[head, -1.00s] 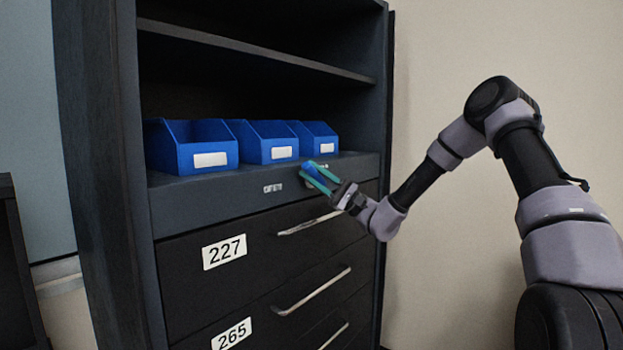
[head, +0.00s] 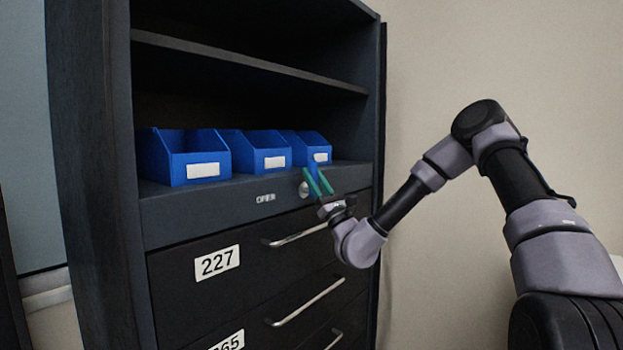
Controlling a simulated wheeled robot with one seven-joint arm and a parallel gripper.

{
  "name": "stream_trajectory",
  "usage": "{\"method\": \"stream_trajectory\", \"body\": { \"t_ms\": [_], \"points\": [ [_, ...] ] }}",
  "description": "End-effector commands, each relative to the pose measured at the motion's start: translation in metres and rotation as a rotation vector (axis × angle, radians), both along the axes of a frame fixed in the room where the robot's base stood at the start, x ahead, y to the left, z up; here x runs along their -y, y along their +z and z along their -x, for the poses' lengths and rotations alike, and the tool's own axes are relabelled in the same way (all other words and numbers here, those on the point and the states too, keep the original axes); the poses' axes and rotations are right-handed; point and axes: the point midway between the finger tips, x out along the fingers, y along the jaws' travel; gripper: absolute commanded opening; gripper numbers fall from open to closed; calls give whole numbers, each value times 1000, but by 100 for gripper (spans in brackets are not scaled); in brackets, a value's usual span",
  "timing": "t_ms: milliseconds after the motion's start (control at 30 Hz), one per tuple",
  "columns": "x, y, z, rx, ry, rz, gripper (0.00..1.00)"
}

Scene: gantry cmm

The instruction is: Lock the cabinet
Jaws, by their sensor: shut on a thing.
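The dark cabinet (head: 200,212) stands at the left and centre with its visible drawers closed. A round silver lock (head: 304,189) sits on the band above the top drawer. A small label, apparently reading OPEN (head: 265,198), is to the left of the lock. My gripper (head: 319,181), with teal fingers, is just right of the lock, its tips pointing up and towards the band. It is shut on a small blue piece that barely shows between the fingers; its shape is unclear. I cannot tell whether it touches the cabinet.
Three blue bins (head: 190,172) with white labels stand on the shelf above the band. A plain wall (head: 430,90) is at the right, behind my arm.

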Motion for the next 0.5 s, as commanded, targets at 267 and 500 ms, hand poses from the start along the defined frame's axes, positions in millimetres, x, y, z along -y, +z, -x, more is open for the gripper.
{"method": "stream_trajectory", "body": {
  "t_ms": [267,500],
  "points": [
    [2,-1,-2,-55,-1,-39,0],
    [3,-1,-3,-62,-2,-44,0]
  ]
}}
